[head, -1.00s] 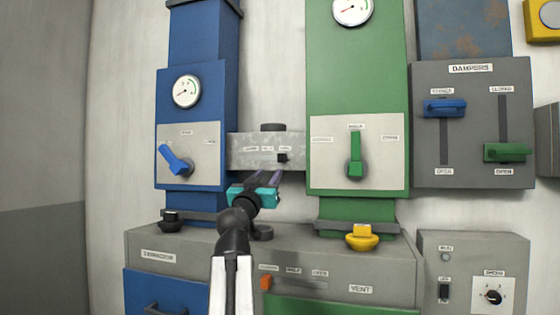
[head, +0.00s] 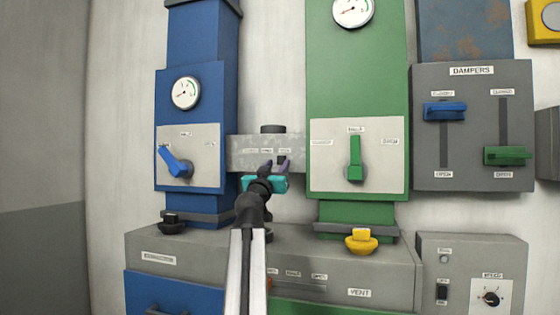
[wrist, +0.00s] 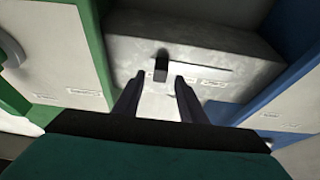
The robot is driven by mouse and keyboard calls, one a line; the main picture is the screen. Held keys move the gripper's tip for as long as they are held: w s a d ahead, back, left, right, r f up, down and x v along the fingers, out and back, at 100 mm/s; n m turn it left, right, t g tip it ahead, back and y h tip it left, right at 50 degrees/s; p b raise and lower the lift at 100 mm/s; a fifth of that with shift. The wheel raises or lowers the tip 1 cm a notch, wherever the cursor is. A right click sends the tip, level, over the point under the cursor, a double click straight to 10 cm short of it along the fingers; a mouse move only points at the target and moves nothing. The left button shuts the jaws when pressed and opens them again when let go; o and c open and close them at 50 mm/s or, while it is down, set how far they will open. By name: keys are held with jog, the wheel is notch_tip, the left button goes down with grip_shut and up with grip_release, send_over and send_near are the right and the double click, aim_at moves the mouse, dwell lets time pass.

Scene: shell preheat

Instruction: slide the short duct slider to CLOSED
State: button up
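The short duct (head: 243,150) is a grey speckled box between the blue and green columns. It also shows in the wrist view (wrist: 220,48). Its slider is a small black knob (wrist: 161,68) at one end of a thin slot, the end nearer the green column. My gripper (head: 280,163) is in front of the duct's right part and hides the knob in the head view. In the wrist view my gripper (wrist: 160,80) is open, its two dark fingers apart with the knob between or just beyond the tips. Contact cannot be told. The duct's labels are too small to read.
The blue column's panel with a blue lever (head: 175,162) stands left, the green column's panel with a green lever (head: 355,160) right. A grey cabinet top (head: 210,240) lies below, with a yellow knob (head: 361,241). A dampers panel (head: 472,150) is farther right.

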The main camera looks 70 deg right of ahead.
aim_at(280, 161)
jog(key=shift+p+x, duration=0.4)
jog(key=shift+x, duration=1.35)
grip_shut()
